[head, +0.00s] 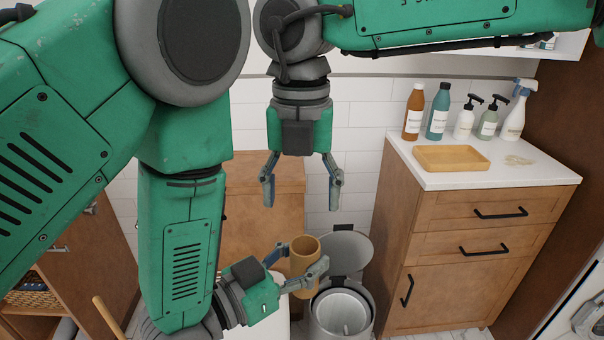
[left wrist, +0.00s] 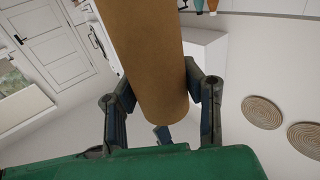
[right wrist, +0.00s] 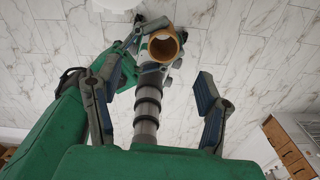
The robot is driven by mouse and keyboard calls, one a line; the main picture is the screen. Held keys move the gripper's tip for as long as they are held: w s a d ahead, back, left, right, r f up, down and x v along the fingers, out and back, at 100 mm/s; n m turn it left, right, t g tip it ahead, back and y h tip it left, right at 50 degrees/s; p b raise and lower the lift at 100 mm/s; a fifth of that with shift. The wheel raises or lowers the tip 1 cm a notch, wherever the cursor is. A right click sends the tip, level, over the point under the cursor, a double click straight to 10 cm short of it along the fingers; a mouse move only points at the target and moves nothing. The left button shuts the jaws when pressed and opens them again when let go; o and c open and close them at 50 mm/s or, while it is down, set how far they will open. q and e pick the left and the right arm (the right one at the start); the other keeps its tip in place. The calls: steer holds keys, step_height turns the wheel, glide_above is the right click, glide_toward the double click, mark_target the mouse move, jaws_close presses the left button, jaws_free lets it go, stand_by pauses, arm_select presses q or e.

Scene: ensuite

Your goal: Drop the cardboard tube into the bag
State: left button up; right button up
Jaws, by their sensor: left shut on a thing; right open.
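The cardboard tube (head: 303,262) is a brown hollow cylinder, roughly upright with its open top showing in the head view. My left gripper (head: 297,264) is shut around its side. The left wrist view shows the tube (left wrist: 148,55) between the fingers; the right wrist view shows its open end (right wrist: 164,46). My right gripper (head: 301,205) is open and empty, pointing down above the tube. An open round bin (head: 342,312) with a pale grey inside stands below and right of the tube. I cannot tell whether a bag lines it; no other bag is clear.
The bin's raised lid (head: 348,250) stands close behind the tube. A wooden cabinet (head: 450,260) stands to the right, with several bottles (head: 464,118) and a wooden tray (head: 452,158) on its white top. A brown cabinet (head: 265,170) is behind my grippers.

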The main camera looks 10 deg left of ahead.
mark_target(301, 241)
step_height(301, 241, down, 9)
steer(key=shift+r, duration=0.2)
steer(key=c, duration=1.2)
arm_select(q)
steer(key=o, duration=1.2)
